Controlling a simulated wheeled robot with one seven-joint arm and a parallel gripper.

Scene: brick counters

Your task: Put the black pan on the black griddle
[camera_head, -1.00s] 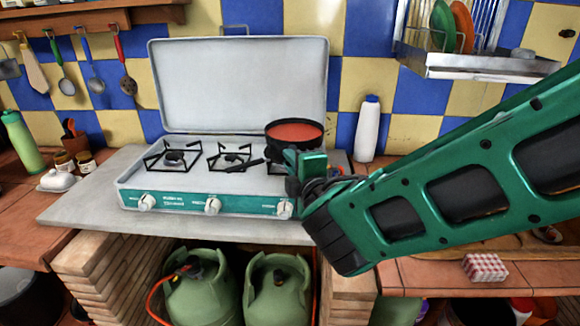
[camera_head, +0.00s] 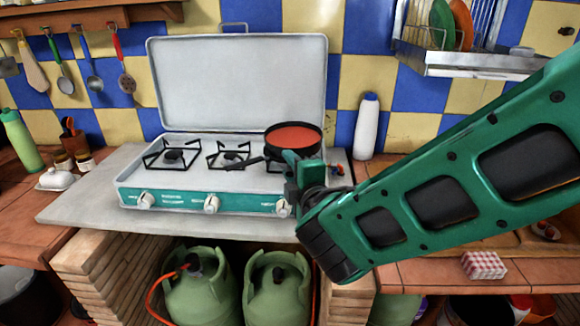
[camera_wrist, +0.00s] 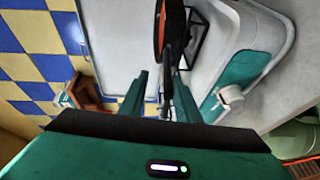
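Black griddle-like grates stand on the stove at left (camera_head: 172,156) and middle (camera_head: 229,156); the right one is mostly hidden by the pan and my gripper. My gripper (camera_head: 300,165) is at the stove's front right, just in front of the pan. In the wrist view, my gripper's fingers (camera_wrist: 161,82) are apart, with the handle (camera_wrist: 168,88) between them; I cannot tell if either touches it. The pan (camera_wrist: 160,32) shows beyond them.
The stove's raised lid (camera_head: 240,82) stands behind the burners. A white bottle (camera_head: 367,126) stands right of the stove, below a metal dish rack (camera_head: 465,62). Jars and a white butter dish (camera_head: 56,179) are at left. Grey counter is free left of the stove.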

